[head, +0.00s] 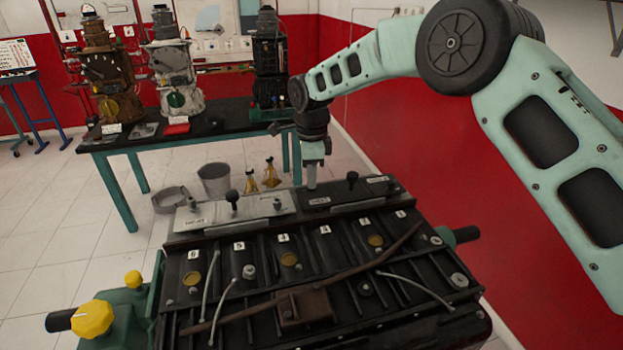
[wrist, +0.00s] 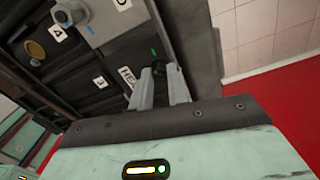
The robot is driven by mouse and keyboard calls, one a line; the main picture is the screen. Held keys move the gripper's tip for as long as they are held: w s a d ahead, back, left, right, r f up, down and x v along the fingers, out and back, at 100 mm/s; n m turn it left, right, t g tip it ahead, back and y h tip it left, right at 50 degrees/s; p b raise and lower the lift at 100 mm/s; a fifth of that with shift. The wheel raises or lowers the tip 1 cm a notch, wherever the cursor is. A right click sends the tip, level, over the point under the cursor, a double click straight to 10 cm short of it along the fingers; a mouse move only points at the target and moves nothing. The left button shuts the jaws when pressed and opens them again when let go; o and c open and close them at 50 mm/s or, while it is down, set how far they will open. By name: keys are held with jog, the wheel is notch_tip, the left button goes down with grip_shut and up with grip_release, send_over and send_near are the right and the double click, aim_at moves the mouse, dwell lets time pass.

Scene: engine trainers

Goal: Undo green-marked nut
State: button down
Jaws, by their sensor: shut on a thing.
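My gripper (head: 311,185) points down at the dark plate (head: 335,197) on the far side of the black engine block (head: 300,250). In the wrist view, its two grey fingers (wrist: 160,92) are close around a small dark piece with green marks, the green-marked nut (wrist: 157,69). The fingers hide part of the nut, and its seating cannot be seen. In the head view the gripper hides the nut.
A black knob (head: 352,179) stands on the dark plate, right of my gripper. Another black knob (head: 233,198) stands on the light plate to the left. A rusty bar (head: 370,265) crosses the block. A table (head: 210,125) with engines stands behind, and a red wall (head: 440,150) is at right.

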jog(key=n+b, duration=0.1)
jog(key=n, duration=0.3)
jog(key=shift+n, duration=0.3)
jog(key=n, duration=0.3)
jog(key=shift+r+n+b, duration=0.1)
jog(key=shift+n+b, duration=0.3)
jog(key=n, duration=1.5)
jog(key=shift+w, duration=0.1)
jog(key=n, duration=0.3)
jog(key=shift+n, duration=2)
